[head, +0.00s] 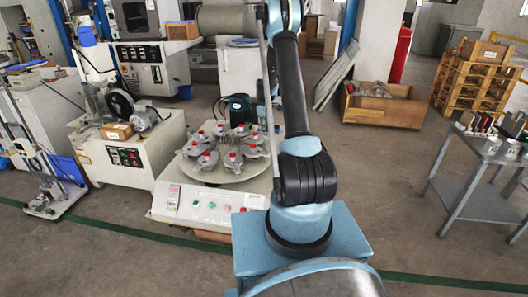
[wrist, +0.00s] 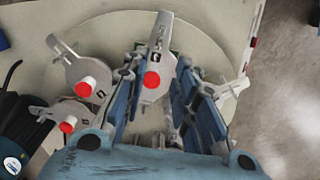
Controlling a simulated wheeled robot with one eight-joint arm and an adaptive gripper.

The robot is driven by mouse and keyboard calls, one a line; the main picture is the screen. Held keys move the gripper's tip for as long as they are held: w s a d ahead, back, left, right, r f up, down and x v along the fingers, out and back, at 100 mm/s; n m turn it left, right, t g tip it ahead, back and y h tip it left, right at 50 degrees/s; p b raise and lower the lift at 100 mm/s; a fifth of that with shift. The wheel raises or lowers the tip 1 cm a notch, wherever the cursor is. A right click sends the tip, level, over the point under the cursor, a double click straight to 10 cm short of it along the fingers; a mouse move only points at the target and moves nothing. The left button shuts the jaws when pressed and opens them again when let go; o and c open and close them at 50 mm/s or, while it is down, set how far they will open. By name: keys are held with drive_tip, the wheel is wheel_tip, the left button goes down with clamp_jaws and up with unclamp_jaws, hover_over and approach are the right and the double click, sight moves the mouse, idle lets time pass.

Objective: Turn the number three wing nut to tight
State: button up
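Several grey winged fittings with red centres (head: 233,157) stand in a ring on the pale round plate (head: 263,184) of a white test machine. In the wrist view, a grey wing nut with a red cap (wrist: 152,80) lies between the blue fingers of my gripper (wrist: 160,72). The fingers are open, one on each side of it; whether they touch it I cannot tell. A dark mark on its wing is too small to read surely. Two more red-capped fittings (wrist: 86,89) (wrist: 68,127) are to the left. In the head view, my arm hides part of the plate and my gripper is not clearly visible.
The machine's front panel (head: 210,205) has coloured buttons. A dark green device (head: 237,108) stands behind the plate. A grey machine with a motor (head: 128,150) is at left. A metal table (head: 478,165) stands at right, with open floor before it.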

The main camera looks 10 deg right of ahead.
sight(265, 152)
wheel_tip(265, 152, down, 14)
drive_tip(key=shift+r, duration=0.2)
idle(0.4)
clamp_jaws()
